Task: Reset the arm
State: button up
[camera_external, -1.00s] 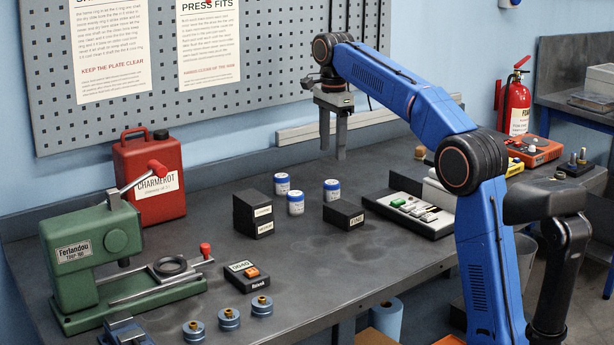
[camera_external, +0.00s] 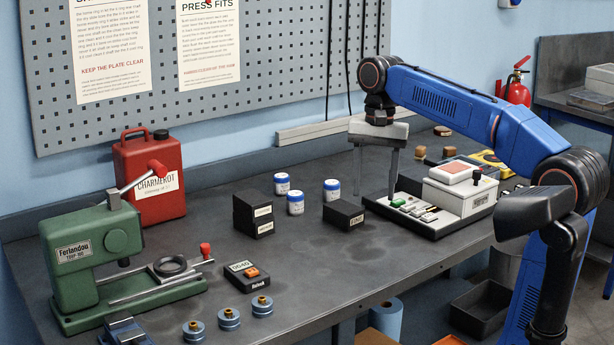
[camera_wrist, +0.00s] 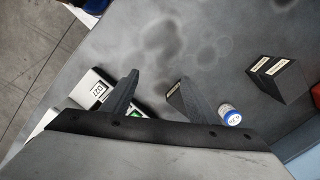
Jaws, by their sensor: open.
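My gripper (camera_external: 374,172) is open and empty, its two fingers pointing down above the bench (camera_external: 300,265). In the external view it hangs left of the white-topped device (camera_external: 460,190) and behind the small black box (camera_external: 343,215). In the wrist view my gripper (camera_wrist: 152,95) shows two dark, spread fingers. Beyond them are the black boxes (camera_wrist: 283,80), a white jar with a blue lid (camera_wrist: 229,115) and part of the device with a green button (camera_wrist: 95,88).
Three white jars (camera_external: 295,203) and a taller black box (camera_external: 252,213) stand mid-bench. A green press (camera_external: 95,255) and red can (camera_external: 150,180) are at left. A pegboard (camera_external: 280,60) backs the bench.

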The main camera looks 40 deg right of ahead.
jog(key=s+f+n, duration=0.1)
jog(key=s, duration=0.3)
jog(key=s+a+f+n, duration=0.1)
jog(key=s+f+n, duration=0.1)
jog(key=s, duration=0.2)
jog(key=s+a+f+n, duration=0.1)
jog(key=s+f+n, duration=0.1)
jog(key=s, duration=0.3)
jog(key=s+f+n, duration=0.3)
jog(key=s+f, duration=0.3)
jog(key=s, duration=0.1)
jog(key=d+f+n+t, duration=0.1)
jog(key=d+f+t, duration=0.1)
jog(key=f, duration=0.5)
jog(key=d+f+n+t+h, duration=0.1)
jog(key=d+f+t, duration=0.2)
jog(key=f, duration=0.5)
jog(key=shift+s+d+f, duration=0.15)
jog(key=shift+s+d, duration=0.15)
jog(key=shift+s, duration=0.05)
jog(key=shift+o, duration=0.5)
